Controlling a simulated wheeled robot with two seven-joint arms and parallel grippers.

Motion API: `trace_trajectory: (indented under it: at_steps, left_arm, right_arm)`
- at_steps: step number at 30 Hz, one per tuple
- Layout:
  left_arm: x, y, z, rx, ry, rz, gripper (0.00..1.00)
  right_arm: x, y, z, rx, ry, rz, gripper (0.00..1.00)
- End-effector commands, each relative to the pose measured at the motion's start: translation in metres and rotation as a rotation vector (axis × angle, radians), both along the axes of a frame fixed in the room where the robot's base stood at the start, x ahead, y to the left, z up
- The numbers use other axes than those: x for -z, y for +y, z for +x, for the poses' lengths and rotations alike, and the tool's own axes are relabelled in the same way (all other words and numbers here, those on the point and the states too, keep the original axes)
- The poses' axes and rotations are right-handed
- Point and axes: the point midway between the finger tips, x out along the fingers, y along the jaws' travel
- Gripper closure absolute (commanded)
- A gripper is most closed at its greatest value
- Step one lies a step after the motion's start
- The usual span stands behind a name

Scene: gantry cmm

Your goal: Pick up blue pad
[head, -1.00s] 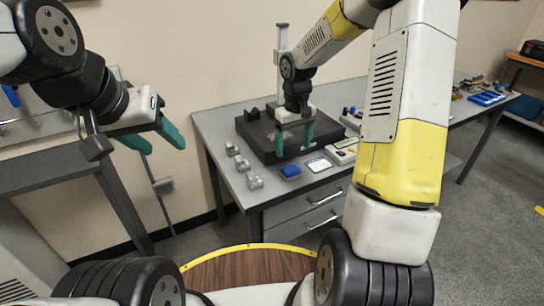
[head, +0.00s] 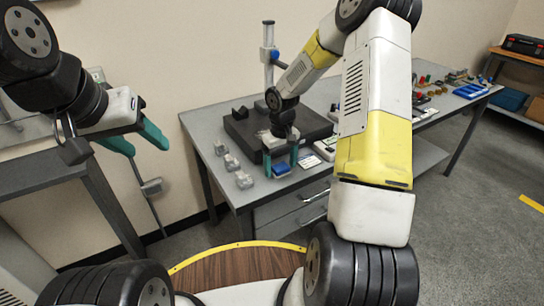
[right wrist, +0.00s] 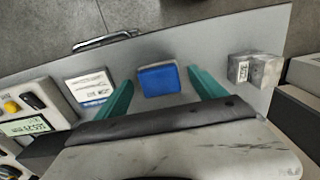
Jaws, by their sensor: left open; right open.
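The blue pad (head: 281,169) lies flat on the grey table near its front edge. In the right wrist view the pad (right wrist: 158,80) sits between the two teal fingers, with bare table on both sides of it. My right gripper (head: 281,166) is open and points down over the pad, with its fingers on either side; I cannot tell how high above the table they are. It also shows in the right wrist view (right wrist: 162,93). My left gripper (head: 142,142) is open and empty, in the air left of the table.
Several small metal blocks (head: 232,162) stand left of the pad. A white card (right wrist: 91,87) and a device with a display (right wrist: 30,122) lie on its other side. A black slab (head: 245,128) is behind. A drawer handle (right wrist: 105,41) is below the table edge.

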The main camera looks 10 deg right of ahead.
Motion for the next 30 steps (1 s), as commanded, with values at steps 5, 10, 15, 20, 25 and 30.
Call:
trace_trajectory:
  at_steps: [5, 10, 15, 20, 25, 30]
  left_arm:
    - [0.0, 0.0, 0.0, 0.0, 0.0, 0.0, 0.49]
    - [0.0, 0.0, 0.0, 0.0, 0.0, 0.0, 0.49]
    - [0.0, 0.0, 0.0, 0.0, 0.0, 0.0, 0.49]
    - [0.0, 0.0, 0.0, 0.0, 0.0, 0.0, 0.49]
    - [0.0, 0.0, 0.0, 0.0, 0.0, 0.0, 0.49]
    - [0.0, 0.0, 0.0, 0.0, 0.0, 0.0, 0.49]
  right_arm:
    - [0.0, 0.0, 0.0, 0.0, 0.0, 0.0, 0.4]
    - [-0.001, 0.0, 0.0, 0.0, 0.0, 0.0, 0.73]
    - [-0.001, 0.0, 0.0, 0.0, 0.0, 0.0, 0.86]
    - [-0.002, 0.0, 0.0, 0.0, 0.0, -0.001, 0.86]
    - [-0.011, 0.0, 0.001, 0.0, -0.003, -0.001, 0.86]
    - [-0.032, 0.0, 0.001, 0.001, -0.005, -0.001, 0.86]
